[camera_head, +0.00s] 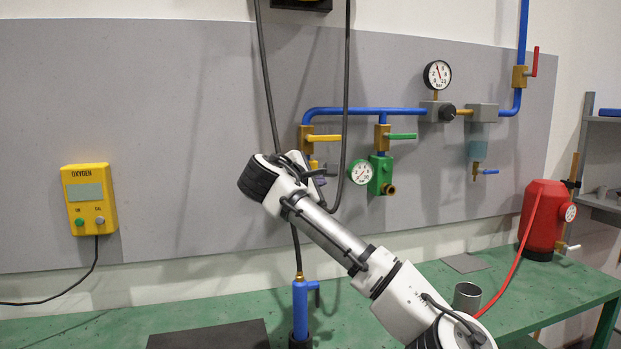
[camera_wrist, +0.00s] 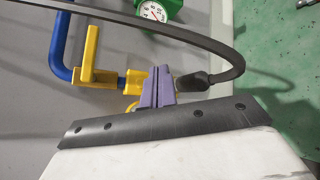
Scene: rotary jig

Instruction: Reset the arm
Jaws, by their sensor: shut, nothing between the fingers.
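My arm (camera_head: 335,235) reaches up from the lower right across the bench to the pipework on the grey panel. In the wrist view my gripper (camera_wrist: 160,74) shows as two purple fingers, shut together with nothing between them. They sit in front of a brass fitting (camera_wrist: 137,82) and the black hose end (camera_wrist: 192,88); whether they touch either cannot be told. In the head view my gripper (camera_head: 320,179) is small and partly hidden behind my wrist, just below the yellow-handled valve (camera_head: 325,138).
A black hose (camera_head: 346,90) hangs close beside my wrist and arches across the wrist view. The green regulator (camera_head: 381,175) and its gauge (camera_head: 361,172) are just right. A blue torch-like tool (camera_head: 300,310) stands on the green bench (camera_head: 240,312). A red tank (camera_head: 541,220) stands far right.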

